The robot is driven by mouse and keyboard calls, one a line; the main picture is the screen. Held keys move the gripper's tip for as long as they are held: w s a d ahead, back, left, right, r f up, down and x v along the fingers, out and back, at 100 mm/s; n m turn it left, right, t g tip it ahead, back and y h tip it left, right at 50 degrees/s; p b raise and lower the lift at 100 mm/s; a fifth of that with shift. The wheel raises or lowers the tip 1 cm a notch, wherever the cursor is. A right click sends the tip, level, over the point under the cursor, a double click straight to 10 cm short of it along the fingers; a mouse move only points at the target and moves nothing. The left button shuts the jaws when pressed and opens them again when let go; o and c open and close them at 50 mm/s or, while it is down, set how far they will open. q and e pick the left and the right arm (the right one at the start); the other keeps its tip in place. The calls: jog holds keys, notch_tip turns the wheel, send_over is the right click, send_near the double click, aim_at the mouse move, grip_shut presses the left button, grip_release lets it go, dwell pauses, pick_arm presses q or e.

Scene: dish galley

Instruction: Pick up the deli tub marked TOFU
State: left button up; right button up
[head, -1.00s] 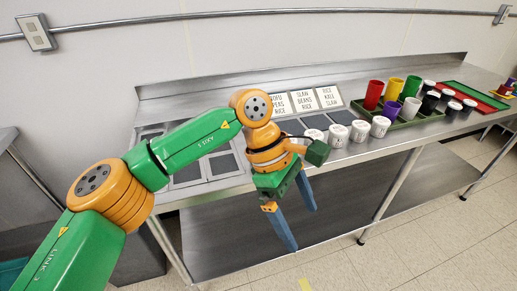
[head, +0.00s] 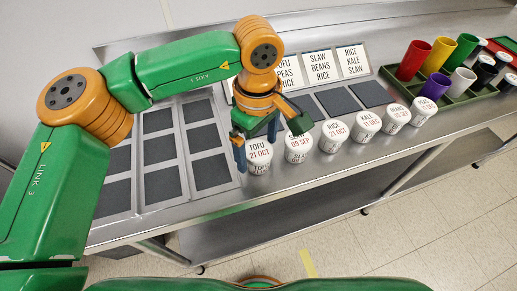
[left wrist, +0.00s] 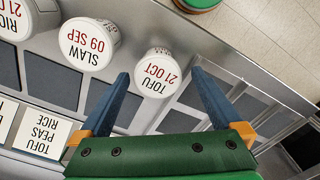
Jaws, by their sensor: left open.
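The white deli tub marked TOFU, 21 OCT (head: 260,158) stands upright at the left end of a row of tubs along the counter's front edge. My left gripper (head: 256,150) is open and close over it, one blue finger at the tub's left side; the other is partly hidden behind the gripper. In the left wrist view the TOFU tub (left wrist: 156,80) shows between the two spread fingertips (left wrist: 160,75), with a gap on each side. I cannot tell whether the tips reach below its lid. My right gripper is not in view.
The SLAW tub (head: 299,148) is the close neighbour on the right, then the RICE tub (head: 334,136) and several more. Dark pads in a grey frame (head: 160,150) lie left. Label cards (head: 320,66) stand behind. A green tray (head: 455,95) holds coloured cups.

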pick_arm(q)
notch_tip(320, 180, down, 2)
jog(key=shift+f, duration=0.15)
jog(key=shift+w+f, duration=0.2)
jog(key=shift+w, duration=0.1)
jog(key=shift+s+r, duration=0.1)
jog(key=shift+s, duration=0.05)
jog(key=c, duration=1.4)
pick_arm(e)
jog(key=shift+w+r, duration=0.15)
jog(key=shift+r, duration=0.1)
